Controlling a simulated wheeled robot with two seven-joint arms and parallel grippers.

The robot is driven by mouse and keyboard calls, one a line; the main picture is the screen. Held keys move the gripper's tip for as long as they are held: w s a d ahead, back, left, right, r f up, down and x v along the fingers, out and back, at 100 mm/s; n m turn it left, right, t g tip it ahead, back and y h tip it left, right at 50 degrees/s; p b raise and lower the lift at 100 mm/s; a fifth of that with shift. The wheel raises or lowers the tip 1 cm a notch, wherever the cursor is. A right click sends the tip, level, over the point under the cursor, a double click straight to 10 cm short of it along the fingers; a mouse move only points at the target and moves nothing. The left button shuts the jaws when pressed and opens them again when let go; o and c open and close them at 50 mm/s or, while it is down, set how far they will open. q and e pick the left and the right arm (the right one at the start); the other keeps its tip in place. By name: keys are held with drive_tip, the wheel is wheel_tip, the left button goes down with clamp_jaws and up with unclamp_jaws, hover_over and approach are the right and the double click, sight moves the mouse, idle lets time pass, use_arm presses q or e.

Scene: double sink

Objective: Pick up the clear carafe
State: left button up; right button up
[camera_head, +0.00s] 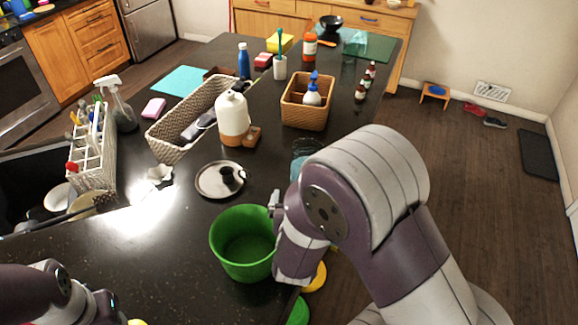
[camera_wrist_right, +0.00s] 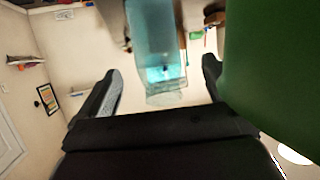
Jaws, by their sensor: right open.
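The clear carafe (camera_head: 305,147) is bluish and see-through. In the head view it stands beyond the green bucket, with its lower part hidden behind my right arm. In the right wrist view the carafe (camera_wrist_right: 153,45) shows upright in the picture, ahead of and between the two fingers of my right gripper (camera_wrist_right: 158,88). The fingers are open on either side and I see no contact. In the head view only a little of my right gripper (camera_head: 275,203) shows, at the bucket's right rim. Part of my left arm shows at the lower left, its gripper out of sight.
The green bucket (camera_head: 243,262) stands close beside my right gripper, and fills the right of the wrist view (camera_wrist_right: 275,60). A plate (camera_head: 207,180), a white-and-tan bottle (camera_head: 233,118) and a wicker basket (camera_head: 300,112) stand nearby. The sink (camera_head: 30,190) is at left.

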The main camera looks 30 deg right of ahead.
drive_tip(key=x, duration=0.3)
drive_tip(key=p+x, duration=0.1)
drive_tip(key=x, duration=0.2)
drive_tip(key=shift+d, duration=0.5)
drive_tip(key=p+x, duration=0.1)
drive_tip(key=x, duration=0.2)
drive_tip(key=p+x, duration=0.1)
drive_tip(key=shift+w+d+r+p, duration=0.2)
drive_tip(key=shift+w+d+p, duration=0.15)
drive_tip(key=shift+d, duration=0.05)
drive_tip(key=shift+w+d+f, duration=0.1)
drive_tip(key=shift+w+f, duration=0.1)
drive_tip(key=shift+w, duration=0.1)
drive_tip(key=shift+c, duration=0.7)
drive_tip(key=c, duration=1)
drive_tip(key=shift+r, duration=0.1)
drive_tip(key=shift+c, duration=1)
use_arm(q)
drive_tip(key=r, duration=0.2)
drive_tip(key=s+r, duration=0.1)
drive_tip(key=r, duration=0.1)
drive_tip(key=shift+d, duration=0.2)
use_arm(e)
drive_tip(key=shift+r, duration=0.1)
